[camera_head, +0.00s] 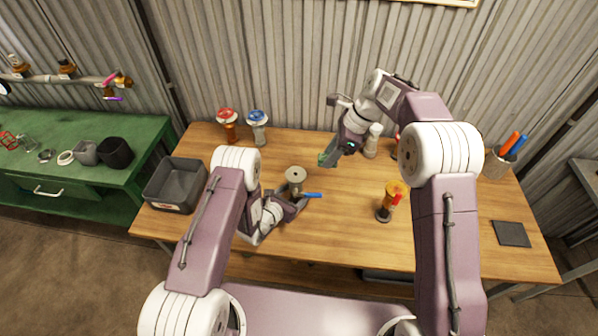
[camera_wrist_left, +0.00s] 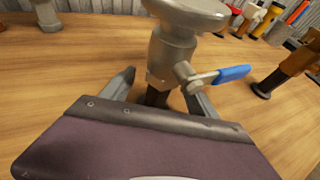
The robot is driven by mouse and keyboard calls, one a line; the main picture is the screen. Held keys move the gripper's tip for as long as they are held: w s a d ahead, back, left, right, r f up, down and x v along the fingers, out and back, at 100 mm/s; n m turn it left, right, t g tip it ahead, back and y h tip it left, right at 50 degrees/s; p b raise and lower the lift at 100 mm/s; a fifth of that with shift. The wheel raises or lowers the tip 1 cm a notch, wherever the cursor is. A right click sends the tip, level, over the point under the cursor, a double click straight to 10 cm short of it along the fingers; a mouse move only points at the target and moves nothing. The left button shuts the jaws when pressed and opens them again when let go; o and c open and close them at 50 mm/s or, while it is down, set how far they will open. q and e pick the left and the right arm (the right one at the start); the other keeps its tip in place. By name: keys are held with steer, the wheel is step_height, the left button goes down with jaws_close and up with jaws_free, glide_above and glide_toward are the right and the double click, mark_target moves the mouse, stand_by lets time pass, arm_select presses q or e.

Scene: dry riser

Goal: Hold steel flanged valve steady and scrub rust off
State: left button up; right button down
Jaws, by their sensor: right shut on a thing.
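The steel flanged valve (camera_head: 295,175) stands upright on the wooden table, with a round grey flange on top and a blue lever handle (camera_head: 313,195) to its right. It also shows close up in the left wrist view (camera_wrist_left: 172,52). My left gripper (camera_head: 292,199) is low at the valve, one finger on each side of its lower body. In the left wrist view a gap shows between the left finger and the valve, so the jaws look open. My right gripper (camera_head: 329,156) is shut on a small green pad (camera_head: 321,158), above and right of the valve, apart from it.
A grey bin (camera_head: 174,186) stands at the table's left. Red-topped (camera_head: 228,120) and blue-topped (camera_head: 257,124) valves stand behind. A yellow-brown valve with a red handle (camera_head: 388,203) stands right. A pen cup (camera_head: 497,163) and dark mat (camera_head: 511,234) lie far right.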

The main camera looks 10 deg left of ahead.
arm_select(q)
steer(key=v, duration=1.2)
